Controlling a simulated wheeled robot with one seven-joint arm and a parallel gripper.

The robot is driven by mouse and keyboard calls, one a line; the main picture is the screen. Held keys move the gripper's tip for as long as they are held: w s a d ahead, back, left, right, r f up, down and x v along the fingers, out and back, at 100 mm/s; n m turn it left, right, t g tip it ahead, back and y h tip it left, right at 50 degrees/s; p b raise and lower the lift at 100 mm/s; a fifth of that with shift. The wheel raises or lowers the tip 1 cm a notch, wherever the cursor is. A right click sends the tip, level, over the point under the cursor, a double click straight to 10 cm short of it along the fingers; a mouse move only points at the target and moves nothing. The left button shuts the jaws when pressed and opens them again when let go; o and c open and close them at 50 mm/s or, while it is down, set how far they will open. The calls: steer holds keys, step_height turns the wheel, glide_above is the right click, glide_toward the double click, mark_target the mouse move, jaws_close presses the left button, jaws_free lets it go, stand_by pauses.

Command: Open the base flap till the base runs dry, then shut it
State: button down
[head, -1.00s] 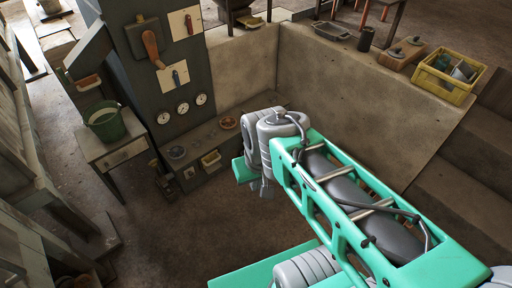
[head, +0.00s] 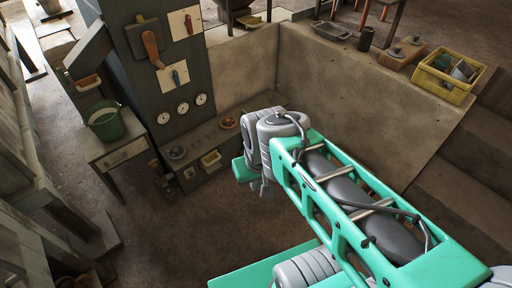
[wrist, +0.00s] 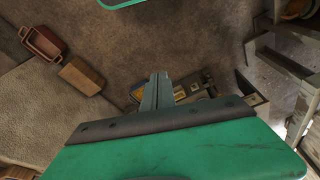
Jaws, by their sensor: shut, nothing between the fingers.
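My gripper (wrist: 157,92) is shut and empty, its narrow grey fingers together at the front of the green hand in the wrist view. In the head view its fingers (head: 264,187) hang small below my grey wrist, over open floor in front of the low ledge. I cannot make out a base flap for certain in either view. A small dark mechanism (wrist: 195,86) with a yellowish part lies beyond the fingertips in the wrist view, partly hidden by them. I cannot tell whether it is touched; no flow shows.
A dark panel (head: 140,85) carries levers and gauges. A green bucket (head: 104,123) stands on a small table (head: 122,155) at left. A ledge (head: 228,165) holds bowls. A yellow crate (head: 448,88) sits on the concrete wall (head: 340,100). The floor (head: 170,240) at left centre is clear.

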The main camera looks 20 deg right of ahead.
stand_by(0.3)
steer(key=s+d+f+b, duration=0.1)
steer(key=s+f+b, duration=0.1)
steer(key=f+b, duration=1.15)
steer(key=s+d+f+b, duration=0.15)
steer(key=f+b, duration=0.65)
steer(key=f, duration=1)
steer(key=a+b+x, duration=0.1)
steer(key=a+x, duration=0.1)
steer(key=x, duration=1.3)
steer(key=w+a+b+x, duration=0.1)
steer(key=b+x, duration=0.1)
steer(key=x, duration=1.3)
steer(key=shift+a, duration=0.35)
steer(key=shift+w+r, duration=0.1)
steer(key=shift+w, duration=0.05)
steer(key=p+v, duration=0.2)
steer(key=v, duration=0.1)
steer(key=w+p+v, duration=0.1)
steer(key=p+v, duration=0.1)
steer(key=p, duration=0.1)
steer(key=shift+r, duration=0.55)
